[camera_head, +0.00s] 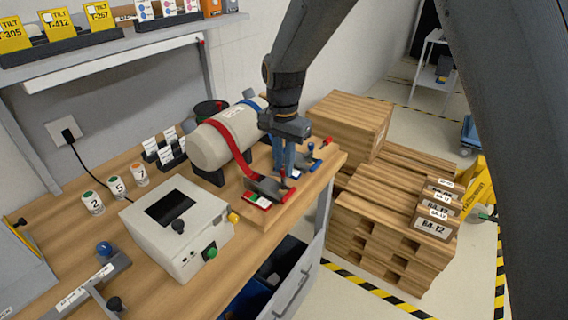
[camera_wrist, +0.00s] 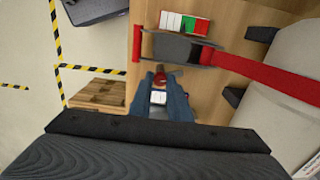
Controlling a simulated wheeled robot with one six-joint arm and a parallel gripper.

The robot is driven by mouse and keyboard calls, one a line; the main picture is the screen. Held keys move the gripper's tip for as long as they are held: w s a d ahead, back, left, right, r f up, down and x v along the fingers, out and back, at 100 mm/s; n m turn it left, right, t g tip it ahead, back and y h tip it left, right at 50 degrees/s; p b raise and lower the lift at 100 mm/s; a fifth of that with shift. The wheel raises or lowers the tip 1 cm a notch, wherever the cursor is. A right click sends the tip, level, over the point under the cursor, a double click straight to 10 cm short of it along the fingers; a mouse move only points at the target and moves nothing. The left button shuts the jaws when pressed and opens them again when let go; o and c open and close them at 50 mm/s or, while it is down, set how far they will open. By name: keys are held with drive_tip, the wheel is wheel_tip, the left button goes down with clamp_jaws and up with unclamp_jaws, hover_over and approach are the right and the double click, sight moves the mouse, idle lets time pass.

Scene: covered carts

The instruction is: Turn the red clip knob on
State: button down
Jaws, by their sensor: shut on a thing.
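The red strap clip (camera_head: 268,188) sits on the wooden board, with a red strap running from it over a grey cylinder (camera_head: 212,145). Its dark plate (camera_wrist: 175,49) shows in the wrist view, with red end pieces and a white, red and green label (camera_wrist: 185,23). My gripper (camera_head: 285,168) points down just beyond this clip, its blue fingers close together. In the wrist view my gripper (camera_wrist: 160,92) is shut on a small red knob (camera_wrist: 161,78); the fingers hide most of it. I cannot tell which clip this knob belongs to. A white label lies below.
A second clip with blue parts (camera_head: 312,152) stands right beside my gripper. A white box (camera_head: 178,228) with a green button is at the front left. Stacked pallets (camera_head: 395,235) stand right of the bench.

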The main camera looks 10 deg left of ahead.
drive_tip(key=n, duration=1.3)
drive_tip(key=shift+n, duration=0.3)
drive_tip(key=shift+b, duration=0.3)
drive_tip(key=c, duration=1.7)
unclamp_jaws()
drive_tip(key=shift+o, duration=0.2)
drive_tip(key=shift+r, duration=0.1)
wheel_tip(320, 180, up, 8)
drive_tip(key=shift+f+b, duration=0.15)
drive_tip(key=shift+b, duration=0.95)
